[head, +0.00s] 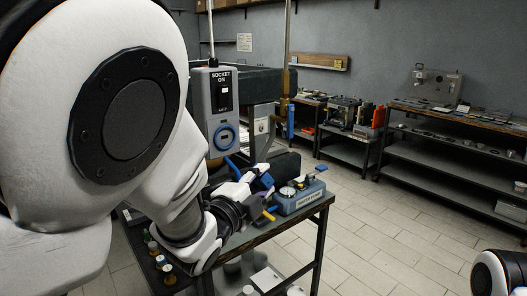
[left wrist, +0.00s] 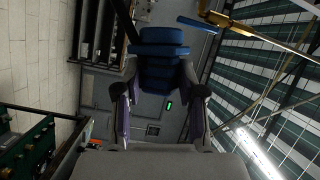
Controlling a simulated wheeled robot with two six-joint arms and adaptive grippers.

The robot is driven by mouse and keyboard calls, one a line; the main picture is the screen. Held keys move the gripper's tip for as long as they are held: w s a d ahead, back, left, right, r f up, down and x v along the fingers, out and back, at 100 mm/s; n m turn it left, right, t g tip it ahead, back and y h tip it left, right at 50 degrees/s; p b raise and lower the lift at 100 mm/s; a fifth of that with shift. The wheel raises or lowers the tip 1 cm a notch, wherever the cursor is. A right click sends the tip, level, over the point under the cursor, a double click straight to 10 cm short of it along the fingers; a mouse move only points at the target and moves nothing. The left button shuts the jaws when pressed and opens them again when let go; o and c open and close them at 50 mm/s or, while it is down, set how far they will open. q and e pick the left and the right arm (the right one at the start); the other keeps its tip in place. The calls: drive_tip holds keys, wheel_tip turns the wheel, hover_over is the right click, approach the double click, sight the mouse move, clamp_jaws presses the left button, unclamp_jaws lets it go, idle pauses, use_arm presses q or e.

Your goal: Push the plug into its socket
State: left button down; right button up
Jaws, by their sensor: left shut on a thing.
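The socket (head: 226,137) is a blue ring on the front of a grey box labelled "SOCKET ON", with a black switch above it. My left gripper (head: 262,183) is below and to the right of the socket, apart from it in the picture. In the left wrist view the blue ribbed plug (left wrist: 160,48) sits between the fingers of my left gripper (left wrist: 160,74), which is shut on it. In the head view the plug is hard to make out among the fingers. My right gripper is out of view.
A dark table (head: 310,212) stands below my left gripper, bearing a blue-grey device with a gauge (head: 299,198) and several small bottles. A vertical brass pipe (head: 286,60) runs to the right of the socket box. Shelves (head: 440,150) stand at the right, with open floor between.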

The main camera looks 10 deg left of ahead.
use_arm(q)
wheel_tip(320, 180, up, 6)
drive_tip(key=s+r+m+t, duration=0.1)
drive_tip(key=m, duration=0.1)
drive_tip(key=shift+w+a+f+p, duration=0.2)
drive_tip(key=shift+w+a+p, duration=0.1)
drive_tip(key=shift+w+a, duration=0.6)
drive_tip(key=shift+w+a+f+p, duration=0.15)
drive_tip(key=shift+w+a+p, duration=0.15)
drive_tip(key=shift+w+a, duration=0.6)
drive_tip(key=shift+s+a+f+b, duration=0.1)
drive_tip(key=shift+s+a+b, duration=0.25)
drive_tip(key=shift+s, duration=0.2)
drive_tip(key=shift+s+a, duration=0.1)
drive_tip(key=shift+a, duration=0.05)
drive_tip(key=shift+w+a+b, duration=0.55)
drive_tip(key=shift+w+a, duration=0.35)
drive_tip(key=shift+a, duration=0.2)
idle(0.7)
idle(0.9)
drive_tip(key=c, duration=0.6)
unclamp_jaws()
